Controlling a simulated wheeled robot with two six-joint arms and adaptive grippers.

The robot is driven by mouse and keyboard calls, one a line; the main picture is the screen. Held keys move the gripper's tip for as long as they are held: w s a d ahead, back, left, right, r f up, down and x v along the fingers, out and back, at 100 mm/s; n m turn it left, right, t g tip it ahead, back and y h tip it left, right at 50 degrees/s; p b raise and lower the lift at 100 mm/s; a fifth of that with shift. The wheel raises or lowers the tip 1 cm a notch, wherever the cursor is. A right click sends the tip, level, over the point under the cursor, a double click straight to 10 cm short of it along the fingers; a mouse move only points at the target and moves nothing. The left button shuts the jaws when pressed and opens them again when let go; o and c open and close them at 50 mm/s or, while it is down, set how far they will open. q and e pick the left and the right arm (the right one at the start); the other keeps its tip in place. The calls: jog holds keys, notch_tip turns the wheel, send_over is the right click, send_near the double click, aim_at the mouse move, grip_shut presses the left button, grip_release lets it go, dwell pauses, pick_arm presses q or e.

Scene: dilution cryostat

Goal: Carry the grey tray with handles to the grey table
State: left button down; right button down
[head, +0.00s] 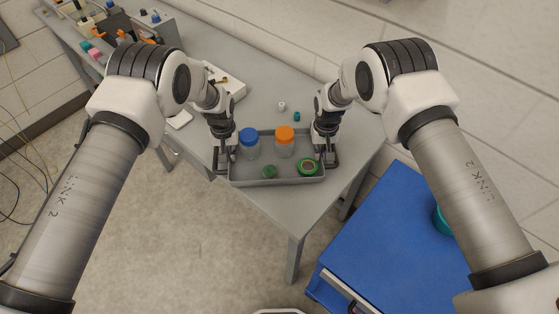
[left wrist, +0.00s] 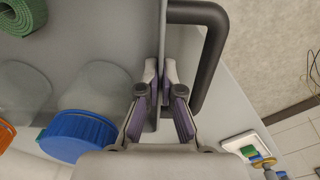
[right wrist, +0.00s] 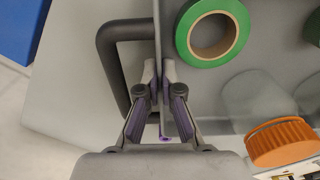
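The grey tray (head: 290,181) is at the near corner of the grey table (head: 291,211); I cannot tell whether it rests there or hangs just above. It looks level and carries a blue-lidded jar (head: 249,144), an orange-lidded jar (head: 285,142), a green roll of tape (head: 308,167) and a small green item (head: 269,171). My left gripper (left wrist: 160,72) is shut on the tray's left end wall, inside the dark handle (left wrist: 213,45). My right gripper (right wrist: 160,72) is shut on the right end wall beside the other handle (right wrist: 106,60).
A white box (head: 225,82) and small white and teal pieces (head: 297,116) lie farther back on the table. More equipment (head: 110,25) stands at the far left end. A blue cabinet (head: 390,240) stands at right front. Cables (head: 25,150) lie on the floor at left.

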pick_arm(q)
jog(key=c, duration=1.8)
grip_release()
jog(key=shift+f, duration=0.5)
pick_arm(e)
jog(key=c, duration=1.8)
grip_release()
jog(key=shift+f, duration=0.5)
pick_arm(q)
jog(key=o, duration=0.5)
jog(key=shift+r, duration=0.15)
pick_arm(e)
jog(key=o, duration=0.5)
jog(key=shift+r, duration=0.15)
jog(key=shift+r, duration=0.2)
pick_arm(q)
notch_tip(320, 180, up, 12)
pick_arm(e)
notch_tip(320, 180, up, 12)
jog(key=shift+f, duration=0.15)
